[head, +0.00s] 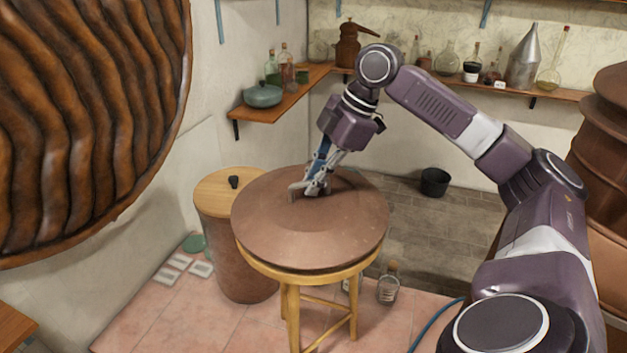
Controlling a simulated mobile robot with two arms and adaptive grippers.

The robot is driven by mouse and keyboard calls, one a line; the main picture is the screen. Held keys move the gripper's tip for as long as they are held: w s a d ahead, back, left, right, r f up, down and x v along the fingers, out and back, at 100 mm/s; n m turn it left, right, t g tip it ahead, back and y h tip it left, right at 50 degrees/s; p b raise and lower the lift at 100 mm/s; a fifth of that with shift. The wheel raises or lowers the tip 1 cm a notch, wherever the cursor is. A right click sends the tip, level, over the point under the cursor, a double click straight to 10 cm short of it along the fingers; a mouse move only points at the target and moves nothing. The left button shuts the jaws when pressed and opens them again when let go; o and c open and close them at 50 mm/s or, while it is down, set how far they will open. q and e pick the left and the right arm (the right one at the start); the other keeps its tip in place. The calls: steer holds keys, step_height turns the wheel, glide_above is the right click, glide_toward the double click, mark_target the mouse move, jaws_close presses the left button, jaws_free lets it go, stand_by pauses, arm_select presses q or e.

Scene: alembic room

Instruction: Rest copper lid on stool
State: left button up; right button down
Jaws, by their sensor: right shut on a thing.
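The copper lid (283,237) is a wide, shallow brown disc in the middle of the head view. It lies roughly level over the top of the wooden stool (300,277), covering most of the seat. The stool's yellow rim and legs show below it; I cannot tell whether the lid's full weight is on the seat. My right gripper (308,189) is above the lid's centre and shut on its top, where the handle is mostly hidden by the fingers. My left gripper is not in view.
A copper drum with a wooden cover (226,190) stands close left of the stool. A glass jar (388,285) sits on the floor at right, a black bucket (435,182) farther back. Shelves (285,103) with bottles line the walls. A large copper vessel (603,130) stands at right.

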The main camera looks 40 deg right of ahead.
steer(key=shift+f, duration=0.1)
stand_by(0.4)
steer(key=c, duration=2)
jaws_free()
steer(key=shift+f, duration=0.1)
steer(key=v, duration=1.2)
